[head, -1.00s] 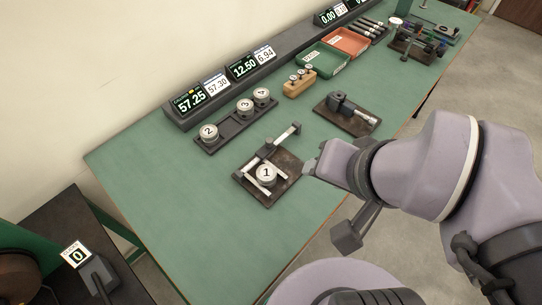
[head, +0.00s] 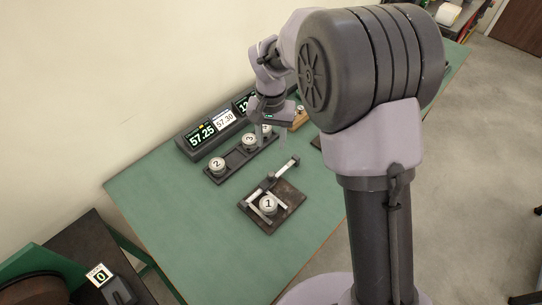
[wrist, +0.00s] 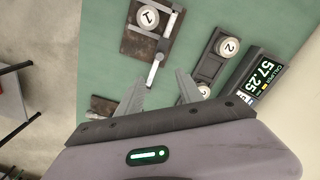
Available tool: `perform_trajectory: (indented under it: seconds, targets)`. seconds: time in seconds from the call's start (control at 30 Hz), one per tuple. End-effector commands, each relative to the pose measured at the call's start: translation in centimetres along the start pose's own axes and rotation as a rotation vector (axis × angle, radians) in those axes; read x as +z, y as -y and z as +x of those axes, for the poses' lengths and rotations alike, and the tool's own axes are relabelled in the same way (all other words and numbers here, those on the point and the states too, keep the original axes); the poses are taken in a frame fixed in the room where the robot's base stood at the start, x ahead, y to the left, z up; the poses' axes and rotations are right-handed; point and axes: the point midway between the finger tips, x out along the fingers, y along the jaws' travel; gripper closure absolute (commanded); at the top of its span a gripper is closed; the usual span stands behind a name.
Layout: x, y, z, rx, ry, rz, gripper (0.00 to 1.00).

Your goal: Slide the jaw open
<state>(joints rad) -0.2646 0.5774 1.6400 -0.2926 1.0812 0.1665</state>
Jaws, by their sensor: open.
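The caliper fixture is a dark square plate (head: 289,213) on the green bench, with a pale beam (head: 281,174) running toward the back right and light jaw bars at its front. A round silver disc marked 1 (head: 268,205) sits by the jaws. The plate shows at the top of the wrist view (wrist: 133,45), with the disc (wrist: 148,17) and the beam's far end (wrist: 154,71) just beyond my fingertips. My gripper (head: 269,143) points down, open and empty, above the bench behind the fixture. Its spread fingers show in the wrist view (wrist: 160,81). No contact is visible.
A rack (head: 224,176) with discs 2 and 3 stands behind the fixture, partly covered by my gripper. The display (head: 203,135) reads 57.25 beside a 57.30 label. My arm hides the right side of the bench. The front left bench is clear.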

Motion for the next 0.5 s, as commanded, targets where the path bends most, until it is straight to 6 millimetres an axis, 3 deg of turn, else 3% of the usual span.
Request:
perform_trajectory:
  seconds: [0.03,0.3,0.5]
  targets:
    - [0.1,-0.1,1.7,0.002,0.004,-0.001,0.57]
    - [0.2,-0.1,10.1,0.002,0.005,0.001,0.57]
    - [0.1,-0.1,14.3,0.000,0.003,0.001,0.57]
